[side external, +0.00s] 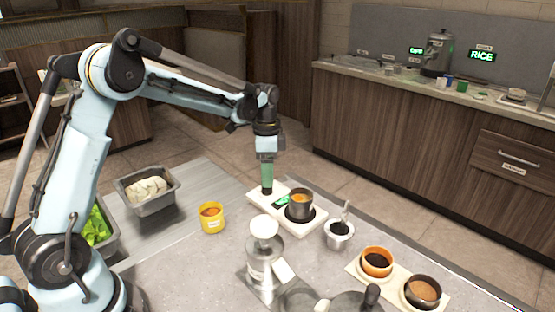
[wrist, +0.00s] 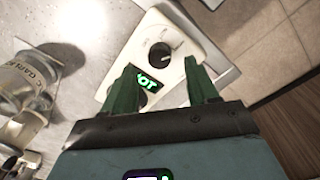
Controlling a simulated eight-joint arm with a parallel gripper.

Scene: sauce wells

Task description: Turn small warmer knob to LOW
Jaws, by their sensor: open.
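The small warmer (side external: 313,228) is a white unit on the counter, with a dark pot of orange sauce (side external: 300,197) on its right part. The wrist view shows its white top (wrist: 147,30) and a round black knob (wrist: 160,54) with a light pointer mark towards the upper right. The green display (wrist: 149,80) is partly covered by a finger; its visible letters end in "OT". My gripper (side external: 267,185) points down over the warmer's left end. In the wrist view my gripper (wrist: 163,75) has its green fingers apart, with the knob just beyond the gap between them.
A yellow cup (side external: 211,222) stands left of the warmer. A metal cup with a utensil (side external: 339,235) stands to its right. A metal dispenser (side external: 264,260) is in front. Two sauce bowls share a pale board (side external: 396,290). A grey bin (side external: 148,202) is at left.

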